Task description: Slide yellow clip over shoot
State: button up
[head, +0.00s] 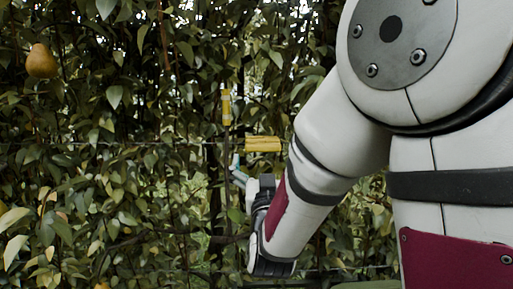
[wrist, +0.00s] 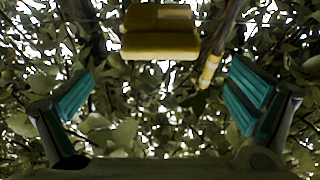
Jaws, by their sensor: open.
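The yellow clip (head: 262,144) is a blocky horizontal piece in front of the foliage, at the level of a thin wire. In the wrist view the clip (wrist: 160,45) is at the top centre, beyond and between the fingers. A thin brown shoot (wrist: 228,25) slants down just right of it, with a yellow band (wrist: 210,70) near its lower end. A yellow-banded upright stem (head: 226,107) shows in the head view, up and left of the clip. My gripper (wrist: 165,95) is open, its teal pads apart with nothing between them. In the head view my gripper (head: 238,168) is partly hidden, just below the clip.
Dense leaves and thin branches fill the background. A pear (head: 41,61) hangs at the upper left. A thin horizontal wire (head: 120,143) crosses the foliage. My arm covers the right side of the head view.

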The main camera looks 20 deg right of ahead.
aim_at(263, 149)
jog(key=p+x, duration=0.1)
jog(key=x, duration=0.6)
jog(key=shift+w+d+r, duration=0.15)
jog(key=shift+w, duration=0.2)
